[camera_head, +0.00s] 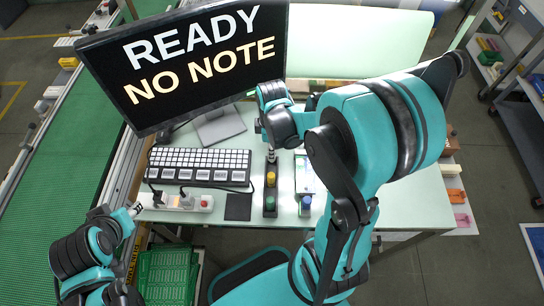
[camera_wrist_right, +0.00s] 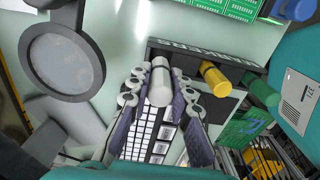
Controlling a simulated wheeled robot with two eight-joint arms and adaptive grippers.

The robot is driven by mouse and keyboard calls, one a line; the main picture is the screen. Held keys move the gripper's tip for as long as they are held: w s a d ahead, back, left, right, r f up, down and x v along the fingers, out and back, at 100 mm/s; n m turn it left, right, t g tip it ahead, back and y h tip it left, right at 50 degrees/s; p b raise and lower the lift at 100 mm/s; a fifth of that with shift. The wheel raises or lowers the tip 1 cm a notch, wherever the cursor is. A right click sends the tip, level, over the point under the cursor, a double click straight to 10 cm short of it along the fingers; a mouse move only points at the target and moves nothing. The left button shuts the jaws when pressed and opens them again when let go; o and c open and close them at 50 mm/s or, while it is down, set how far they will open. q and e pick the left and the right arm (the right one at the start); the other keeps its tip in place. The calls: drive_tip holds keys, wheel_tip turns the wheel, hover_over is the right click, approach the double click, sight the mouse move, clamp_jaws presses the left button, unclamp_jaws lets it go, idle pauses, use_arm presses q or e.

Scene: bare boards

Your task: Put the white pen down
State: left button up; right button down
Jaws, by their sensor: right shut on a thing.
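In the right wrist view, my right gripper (camera_wrist_right: 160,100) is shut on the white pen (camera_wrist_right: 160,82), a short pale cylinder between its fingertips. The pen is in line with a yellow cylinder (camera_wrist_right: 214,80) and a green cylinder (camera_wrist_right: 262,92) at a black holder (camera_wrist_right: 185,50). I cannot tell whether the pen touches the holder. In the head view, my right gripper (camera_head: 271,150) is over the far end of the holder (camera_head: 270,189), and the arm hides part of the desk. My left gripper (camera_head: 135,209) is off the desk's near left corner; its fingers are too small to read.
A monitor (camera_head: 190,60) reading "READY NO NOTE" rises behind a keyboard (camera_head: 200,163). A power strip (camera_head: 180,202) and a black pad (camera_head: 238,207) lie left of the holder. A blue-topped item (camera_head: 305,204) stands at its right. The desk's right side (camera_head: 415,205) is clear.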

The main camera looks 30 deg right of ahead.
wheel_tip(320, 180, down, 4)
drive_tip(key=shift+r+b, duration=0.1)
drive_tip(key=shift+b, duration=0.6)
drive_tip(key=c, duration=1.4)
unclamp_jaws()
